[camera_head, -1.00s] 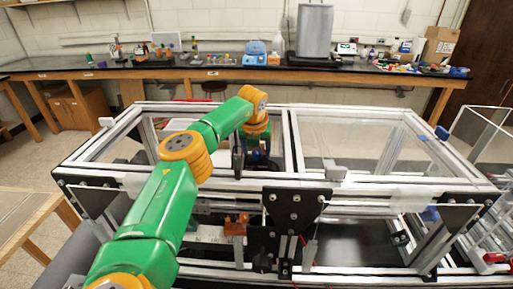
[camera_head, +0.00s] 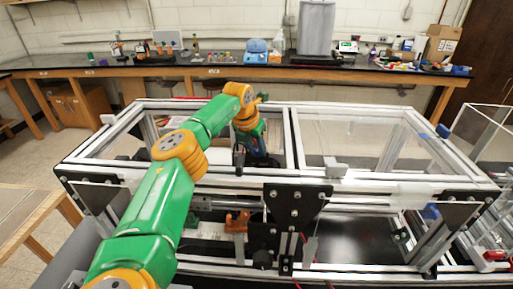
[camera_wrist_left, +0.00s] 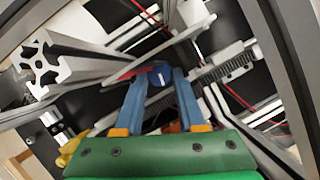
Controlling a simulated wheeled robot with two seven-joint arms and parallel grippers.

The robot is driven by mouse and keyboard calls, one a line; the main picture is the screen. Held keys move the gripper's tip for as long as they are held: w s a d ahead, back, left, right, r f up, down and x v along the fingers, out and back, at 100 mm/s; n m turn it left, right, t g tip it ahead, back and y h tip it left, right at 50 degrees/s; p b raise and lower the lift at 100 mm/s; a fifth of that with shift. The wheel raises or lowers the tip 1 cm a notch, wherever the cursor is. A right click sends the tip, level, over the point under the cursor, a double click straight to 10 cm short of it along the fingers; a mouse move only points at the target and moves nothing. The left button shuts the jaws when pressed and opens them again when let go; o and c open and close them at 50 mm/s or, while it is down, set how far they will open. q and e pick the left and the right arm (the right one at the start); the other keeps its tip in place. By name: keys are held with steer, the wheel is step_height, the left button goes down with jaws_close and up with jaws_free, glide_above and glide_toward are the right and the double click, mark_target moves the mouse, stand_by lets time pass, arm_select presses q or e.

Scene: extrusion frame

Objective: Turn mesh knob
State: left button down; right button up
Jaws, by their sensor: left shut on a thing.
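The mesh knob (camera_wrist_left: 159,76) is a small round dark blue knob with a white mark, seen in the left wrist view between my blue fingertips. My left gripper (camera_wrist_left: 160,80) is shut on it, one finger on each side. In the head view my left gripper (camera_head: 258,155) reaches down into the left half of the extrusion frame (camera_head: 225,179), behind its front rail. The knob itself is hidden there by the gripper and the rail. My right gripper is in neither view.
Aluminium bars (camera_wrist_left: 85,62) and a toothed rack (camera_wrist_left: 228,66) lie close around the gripper. Red wires run near the rack. Black bracket plates (camera_head: 294,207) stand on the front rail. A bench (camera_head: 330,72) with lab items stands along the back wall.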

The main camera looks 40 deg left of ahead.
arm_select(q)
steer(key=c, duration=0.5)
jaws_free()
steer(key=b+v, duration=0.2)
steer(key=v, duration=0.5)
steer(key=shift+a, duration=0.1)
steer(key=shift+f, duration=0.1)
